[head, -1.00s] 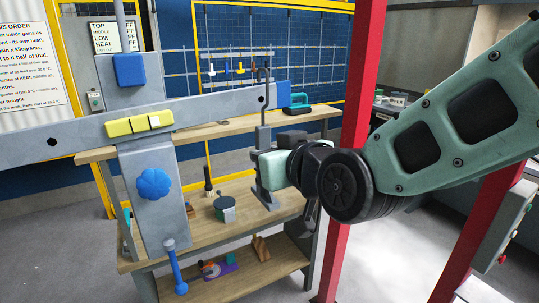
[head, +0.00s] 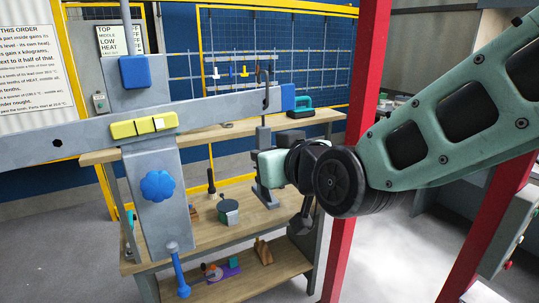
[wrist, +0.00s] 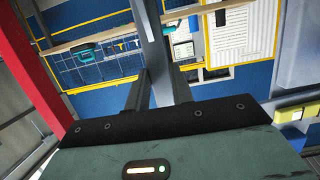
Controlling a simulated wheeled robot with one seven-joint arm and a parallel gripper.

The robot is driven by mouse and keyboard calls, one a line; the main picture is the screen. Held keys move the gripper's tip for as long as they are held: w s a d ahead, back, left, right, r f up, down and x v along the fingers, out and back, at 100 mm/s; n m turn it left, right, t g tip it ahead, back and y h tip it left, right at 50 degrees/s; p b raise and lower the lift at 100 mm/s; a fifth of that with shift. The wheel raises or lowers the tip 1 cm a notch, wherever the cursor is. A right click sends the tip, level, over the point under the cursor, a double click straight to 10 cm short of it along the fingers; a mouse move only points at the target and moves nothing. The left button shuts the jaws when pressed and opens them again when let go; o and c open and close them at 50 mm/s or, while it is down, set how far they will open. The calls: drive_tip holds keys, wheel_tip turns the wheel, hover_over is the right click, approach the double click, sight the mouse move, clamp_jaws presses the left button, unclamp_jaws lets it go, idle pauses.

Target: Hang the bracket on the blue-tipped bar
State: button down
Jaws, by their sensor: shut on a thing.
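The bracket (head: 262,137) is a grey upright piece with a dark hook at its top and a wider foot at its bottom. In the head view my gripper (head: 264,168) is shut on its lower part and holds it roughly upright. In the wrist view the bracket (wrist: 152,40) runs up from between the dark fingers (wrist: 157,88). The long grey bar (head: 215,109) ends at the right in a blue tip (head: 288,97). The hook overlaps the bar just left of this tip. I cannot tell whether it is around the bar or only in front.
A wooden bench (head: 240,226) with several items stands behind. A red upright (head: 352,150) stands close to my arm at the right.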

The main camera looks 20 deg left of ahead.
drive_tip(key=shift+f+b, duration=1.2)
idle(0.3)
drive_tip(key=c, duration=1.1)
unclamp_jaws()
drive_tip(key=shift+c, duration=0.2)
drive_tip(key=b+v, duration=0.1)
drive_tip(key=v, duration=0.7)
